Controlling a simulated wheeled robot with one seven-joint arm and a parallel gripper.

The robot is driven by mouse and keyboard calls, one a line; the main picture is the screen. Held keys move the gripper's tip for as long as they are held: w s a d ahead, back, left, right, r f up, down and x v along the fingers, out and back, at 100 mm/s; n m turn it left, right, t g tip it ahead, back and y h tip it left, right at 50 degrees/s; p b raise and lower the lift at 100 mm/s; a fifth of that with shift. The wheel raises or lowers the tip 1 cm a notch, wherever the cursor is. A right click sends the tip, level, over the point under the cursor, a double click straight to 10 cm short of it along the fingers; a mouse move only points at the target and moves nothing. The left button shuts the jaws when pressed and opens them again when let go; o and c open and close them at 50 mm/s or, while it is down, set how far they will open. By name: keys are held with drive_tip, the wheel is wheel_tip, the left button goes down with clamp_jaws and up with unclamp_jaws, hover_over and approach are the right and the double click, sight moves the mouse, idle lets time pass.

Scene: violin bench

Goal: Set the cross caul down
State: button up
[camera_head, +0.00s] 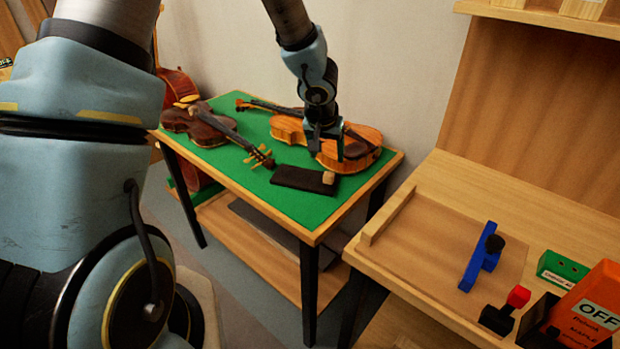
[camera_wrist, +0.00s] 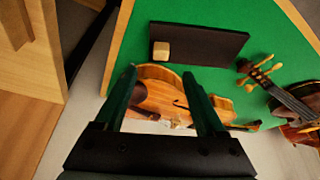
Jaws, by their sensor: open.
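A small pale wooden block (camera_head: 328,178), which looks like the cross caul, rests on one end of a dark flat pad (camera_head: 292,178) on the green-topped table. In the wrist view the block (camera_wrist: 161,51) sits on the pad (camera_wrist: 205,42), beyond my fingertips. My gripper (camera_head: 326,153) points down over the orange violin (camera_head: 362,151), behind the block and apart from it. In the wrist view its two fingers (camera_wrist: 160,74) are spread, with nothing held between them and the violin (camera_wrist: 160,93) below.
A darker violin (camera_head: 190,122) lies at the table's left, its neck reaching toward the pad. Bare green cloth (camera_head: 305,210) surrounds the pad's front. A wooden bench (camera_head: 425,240) at right holds a blue bar (camera_head: 474,262) with a black knob and an orange box (camera_head: 595,295).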

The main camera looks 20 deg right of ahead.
hover_over(329, 174)
drive_tip(key=s+a, duration=0.1)
drive_tip(key=s, duration=0.1)
wheel_tip(329, 174, down, 5)
drive_tip(key=shift+w+a+r+b, duration=0.1)
drive_tip(key=shift+a+b, duration=0.05)
drive_tip(key=shift+b, duration=0.25)
drive_tip(key=shift+p+x, duration=0.55)
drive_tip(key=shift+x, duration=2.05)
drive_tip(key=shift+a, duration=0.1)
drive_tip(key=shift+c, duration=0.4)
clamp_jaws()
